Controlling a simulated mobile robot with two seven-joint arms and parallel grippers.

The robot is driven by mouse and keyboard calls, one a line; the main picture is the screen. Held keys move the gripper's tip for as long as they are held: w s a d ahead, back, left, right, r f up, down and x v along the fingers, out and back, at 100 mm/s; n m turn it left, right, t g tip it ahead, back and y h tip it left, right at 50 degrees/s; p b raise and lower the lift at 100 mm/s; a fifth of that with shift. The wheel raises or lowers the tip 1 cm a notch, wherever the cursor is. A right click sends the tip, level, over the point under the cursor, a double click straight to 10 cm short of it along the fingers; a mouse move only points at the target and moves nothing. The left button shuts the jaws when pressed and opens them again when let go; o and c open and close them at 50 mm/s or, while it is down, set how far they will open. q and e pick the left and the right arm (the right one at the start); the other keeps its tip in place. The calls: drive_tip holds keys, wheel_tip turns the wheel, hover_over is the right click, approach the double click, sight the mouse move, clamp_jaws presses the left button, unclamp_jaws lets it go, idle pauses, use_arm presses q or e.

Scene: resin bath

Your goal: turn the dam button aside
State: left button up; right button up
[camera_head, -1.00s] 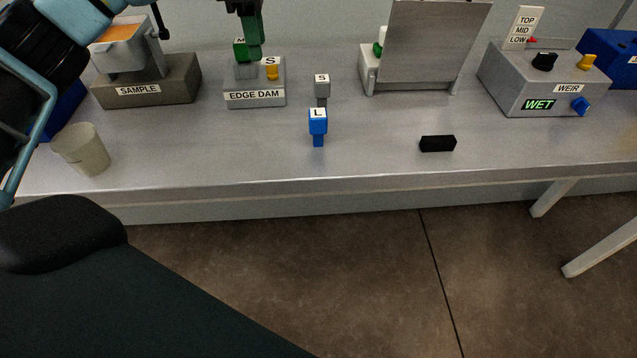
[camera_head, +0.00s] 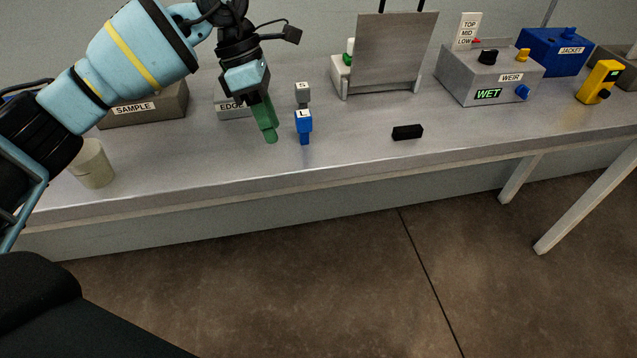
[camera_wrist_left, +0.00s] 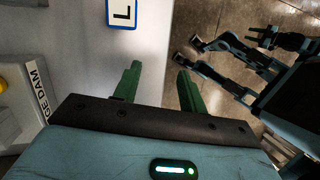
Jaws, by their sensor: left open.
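The edge dam box (camera_head: 233,106) is a grey block on the bench, mostly hidden behind my left gripper in the head view. In the left wrist view its labelled side (camera_wrist_left: 38,92) is at the left edge. A yellow round part, apparently the dam button (camera_wrist_left: 3,84), is just cut off there; the head view hides it. My left gripper (camera_head: 268,136) has green fingers, pointing down over the bench in front and right of the box. In the left wrist view the fingers (camera_wrist_left: 158,72) stand apart with nothing between them. My right gripper cannot be made out.
A blue L block (camera_head: 304,124) stands just right of my left fingers, with a grey block (camera_head: 302,92) behind it. A black bar (camera_head: 407,132) lies right. A cup (camera_head: 92,166) stands front left. The weir box (camera_head: 465,85) is right. The bench front between is clear.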

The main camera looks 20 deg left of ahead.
use_arm(q)
drive_tip(key=s+d+f+g+h+p, duration=0.1)
drive_tip(key=s+d+f+h, duration=0.1)
drive_tip(key=d, duration=0.4)
drive_tip(key=s+d+f+h+p, duration=0.1)
drive_tip(key=s+d+f+h, duration=0.1)
drive_tip(key=d, duration=0.4)
drive_tip(key=shift+s+f+n+g+h, duration=0.3)
drive_tip(key=shift+s+f+g+h, duration=0.1)
drive_tip(key=shift+s+h, duration=0.45)
use_arm(e)
drive_tip(key=shift+r, duration=1.05)
